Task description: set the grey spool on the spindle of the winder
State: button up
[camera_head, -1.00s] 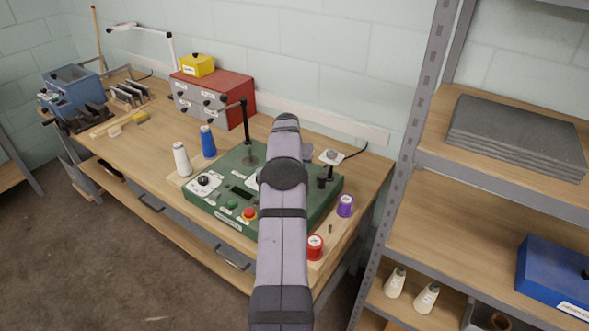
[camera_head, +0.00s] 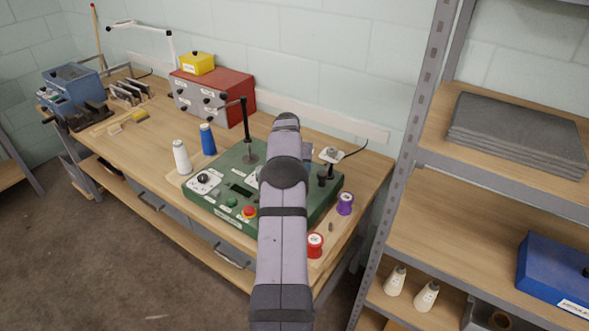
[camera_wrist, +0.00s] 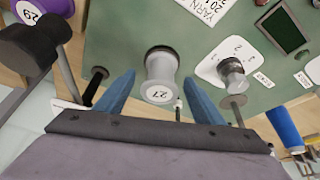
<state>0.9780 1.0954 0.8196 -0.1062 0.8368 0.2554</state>
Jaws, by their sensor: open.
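The grey spool (camera_wrist: 161,68), with a white end marked 27, is over the green top of the winder (camera_wrist: 120,35) in the wrist view. My gripper (camera_wrist: 158,77) is open, with one blue finger on each side of the spool and gaps between. Whether the spool sits on the spindle cannot be told; no spindle shows clearly. In the head view the winder (camera_head: 222,196) is on the bench, and my arm hides the gripper and the grey spool.
A purple spool (camera_head: 345,203) and a red spool (camera_head: 315,245) stand right of the winder. A black post (camera_head: 246,130) rises from the winder. A metal shelf upright (camera_head: 410,150) stands at right.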

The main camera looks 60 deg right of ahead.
jog(key=b+v, duration=0.3)
jog(key=v, duration=0.4)
jog(key=shift+r, duration=0.1)
jog(key=shift+a, duration=0.15)
jog(key=w+a+n+y, duration=0.1)
jog(key=w+a+n, duration=0.2)
jog(key=a, duration=1.3)
jog(key=w+a+n+y, duration=0.2)
jog(key=w+a+n, duration=0.15)
jog(key=a, duration=1.15)
jog(key=s+a+f+n+g, duration=0.1)
jog(key=s+a+f+n, duration=0.2)
jog(key=s+a, duration=0.6)
jog(key=s+a+f+n+y, duration=0.1)
jog(key=s+a+f+n, duration=0.2)
jog(key=s+a, duration=0.7)
jog(key=a+n, duration=0.1)
jog(key=a, duration=0.3)
jog(key=shift+s+g, duration=0.2)
jog(key=shift+g, duration=0.2)
